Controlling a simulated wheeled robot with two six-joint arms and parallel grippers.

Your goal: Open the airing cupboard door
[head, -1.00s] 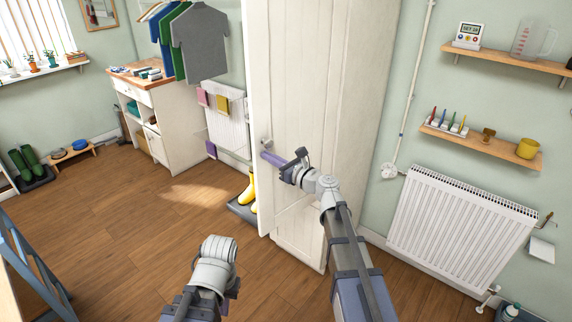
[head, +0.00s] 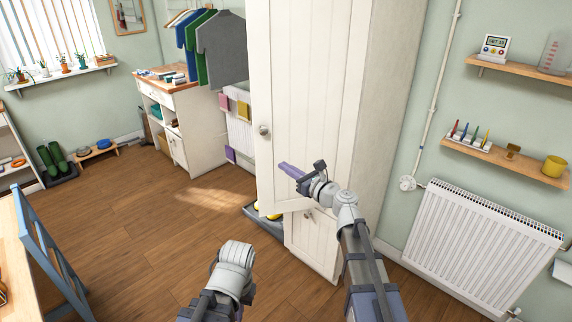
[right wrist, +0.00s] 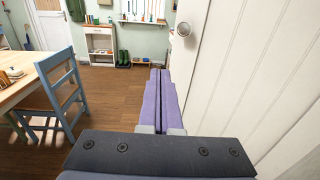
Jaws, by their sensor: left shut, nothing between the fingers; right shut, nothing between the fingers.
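The white airing cupboard door (head: 305,90) looks ajar, its lower edge standing out in front of a smaller lower door (head: 312,245). Its round knob (head: 264,130) is near the left edge, and it also shows in the right wrist view (right wrist: 183,29). My right gripper (head: 284,167), with purple fingers, is shut and empty, below and right of the knob in the picture. In the right wrist view its fingers (right wrist: 159,75) lie together left of the door face, apart from the knob. Of my left arm only the links show; its fingers are hidden.
A radiator (head: 485,245) and two shelves (head: 515,165) are on the right wall. A dark tray (head: 262,222) lies on the floor, partly behind the door. A blue chair (right wrist: 65,95) and wooden table (right wrist: 20,75) stand at left. The middle floor is clear.

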